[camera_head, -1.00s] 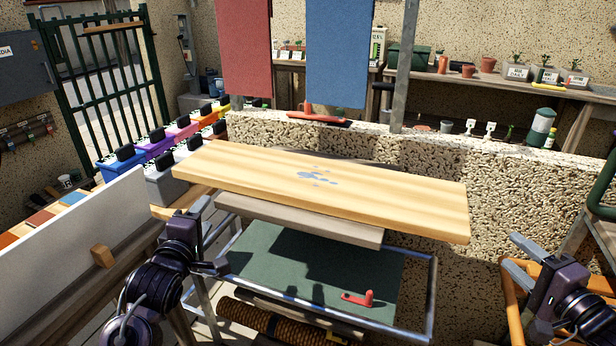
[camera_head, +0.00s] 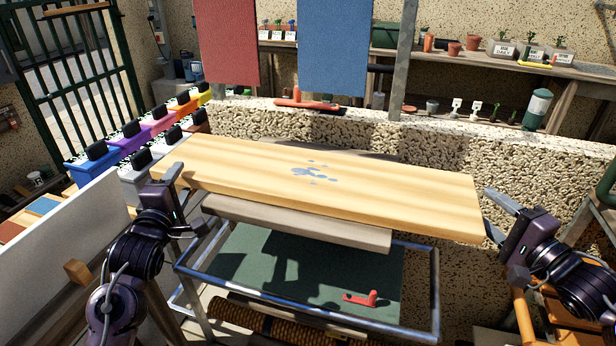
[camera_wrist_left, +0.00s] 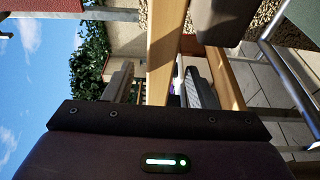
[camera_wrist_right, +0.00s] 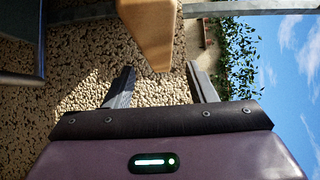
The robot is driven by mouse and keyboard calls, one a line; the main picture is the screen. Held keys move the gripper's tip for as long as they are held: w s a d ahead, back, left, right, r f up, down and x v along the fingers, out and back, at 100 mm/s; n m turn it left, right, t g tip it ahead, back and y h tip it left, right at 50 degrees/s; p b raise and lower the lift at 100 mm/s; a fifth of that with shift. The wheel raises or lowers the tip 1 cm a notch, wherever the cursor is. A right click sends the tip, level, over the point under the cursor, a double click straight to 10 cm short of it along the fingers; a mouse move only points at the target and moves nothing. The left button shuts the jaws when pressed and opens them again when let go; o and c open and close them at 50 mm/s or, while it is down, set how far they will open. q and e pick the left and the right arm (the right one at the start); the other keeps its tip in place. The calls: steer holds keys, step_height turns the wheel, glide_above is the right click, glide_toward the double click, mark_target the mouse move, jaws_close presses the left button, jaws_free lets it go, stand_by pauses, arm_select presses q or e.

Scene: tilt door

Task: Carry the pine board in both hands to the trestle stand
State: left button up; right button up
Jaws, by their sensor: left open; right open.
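The pine board (camera_head: 370,195) lies flat across the middle of the head view, with blue-grey paint spots near its centre. It rests above a narrower grey-brown plank (camera_head: 300,225) on a metal-framed stand. My left gripper (camera_head: 172,188) is open at the board's left end; in the left wrist view the board's edge (camera_wrist_left: 165,45) lies between the fingers (camera_wrist_left: 160,88). My right gripper (camera_head: 492,215) is open at the right end; in the right wrist view the board's end (camera_wrist_right: 150,30) shows just ahead of and between the fingertips (camera_wrist_right: 158,75). I cannot tell whether either finger touches it. No trestle stand is clearly identifiable.
A rough stone wall (camera_head: 440,150) runs behind the board. A white panel (camera_head: 60,230) stands at the left. Coloured boxes (camera_head: 120,150) line the back left. A red-handled item (camera_head: 362,298) lies on the green lower shelf (camera_head: 300,270).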

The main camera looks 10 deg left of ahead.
mark_target(188, 170)
arm_select(q)
steer(key=w, duration=0.5)
steer(key=shift+w+a, duration=0.35)
steer(key=shift+a, duration=0.05)
arm_select(e)
steer(key=x, duration=0.5)
steer(key=shift+w+a, duration=0.2)
steer(key=shift+w, duration=0.15)
arm_select(q)
jaws_close()
arm_select(e)
jaws_close()
arm_select(q)
steer(key=shift+f, duration=0.1)
arm_select(e)
steer(key=shift+f, duration=0.1)
